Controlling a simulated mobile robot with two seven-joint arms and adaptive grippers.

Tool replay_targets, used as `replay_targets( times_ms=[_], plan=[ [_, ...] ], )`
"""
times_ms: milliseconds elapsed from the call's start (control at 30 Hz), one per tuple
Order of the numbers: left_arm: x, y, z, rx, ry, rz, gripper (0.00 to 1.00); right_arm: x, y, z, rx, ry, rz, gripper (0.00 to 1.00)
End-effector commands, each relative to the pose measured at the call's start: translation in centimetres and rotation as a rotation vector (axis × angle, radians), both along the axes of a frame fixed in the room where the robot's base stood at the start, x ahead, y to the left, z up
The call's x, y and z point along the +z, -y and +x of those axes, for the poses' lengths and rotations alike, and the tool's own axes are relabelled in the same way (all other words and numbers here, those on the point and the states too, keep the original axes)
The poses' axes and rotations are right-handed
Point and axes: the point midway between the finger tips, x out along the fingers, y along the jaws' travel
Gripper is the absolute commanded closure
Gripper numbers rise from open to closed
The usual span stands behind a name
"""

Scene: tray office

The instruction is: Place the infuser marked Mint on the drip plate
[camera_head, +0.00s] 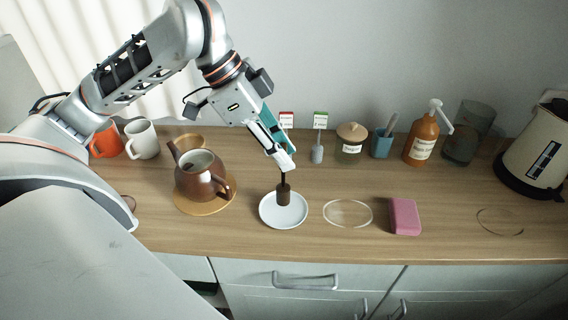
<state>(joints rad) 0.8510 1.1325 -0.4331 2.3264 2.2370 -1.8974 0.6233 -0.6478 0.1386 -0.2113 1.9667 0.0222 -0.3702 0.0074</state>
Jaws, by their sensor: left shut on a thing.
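My left gripper (284,164) is shut on the thin dark stem of a brown infuser (284,195). The infuser hangs upright over the middle of a small white round plate (297,219), the likely drip plate. I cannot tell whether its bottom touches the plate. A grey infuser (317,154) stands at the back with a green-topped tag (320,120). A red-topped tag (287,119) shows just behind my left gripper; what it belongs to is hidden. The writing on both tags is too small to read. My right gripper is out of view.
A brown teapot (202,177) on a wooden coaster stands left of the plate. A pink sponge (405,216) lies to the right. A lidded jar (350,146), a teal cup (381,144), an amber pump bottle (421,141) and a kettle (535,150) stand behind.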

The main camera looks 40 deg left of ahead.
Motion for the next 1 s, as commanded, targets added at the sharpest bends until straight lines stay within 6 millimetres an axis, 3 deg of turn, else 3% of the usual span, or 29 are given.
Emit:
replay_targets(
  times_ms=[33, 133, 567, 600, 633, 1000],
  plan=[
    [-1.5, 0.1, 0.0, -0.001, -0.009, -0.002, 1.0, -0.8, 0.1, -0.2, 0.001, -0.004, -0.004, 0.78],
    [-2.6, 0.1, -0.1, -0.002, -0.008, -0.002, 1.0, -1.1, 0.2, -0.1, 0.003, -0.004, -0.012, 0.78],
    [-2.9, 0.0, 0.0, 0.001, -0.003, -0.001, 1.0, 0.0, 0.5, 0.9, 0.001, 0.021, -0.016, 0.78],
    [-2.8, 0.0, 0.0, 0.0, -0.002, 0.0, 0.65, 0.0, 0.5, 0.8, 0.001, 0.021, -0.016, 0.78],
    [-2.8, 0.0, 0.0, 0.0, -0.002, 0.0, 0.59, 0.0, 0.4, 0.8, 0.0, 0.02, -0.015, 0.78],
    [-2.7, 0.1, 0.0, -0.001, -0.001, -0.001, 0.59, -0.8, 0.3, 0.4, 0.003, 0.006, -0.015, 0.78]
  ],
)
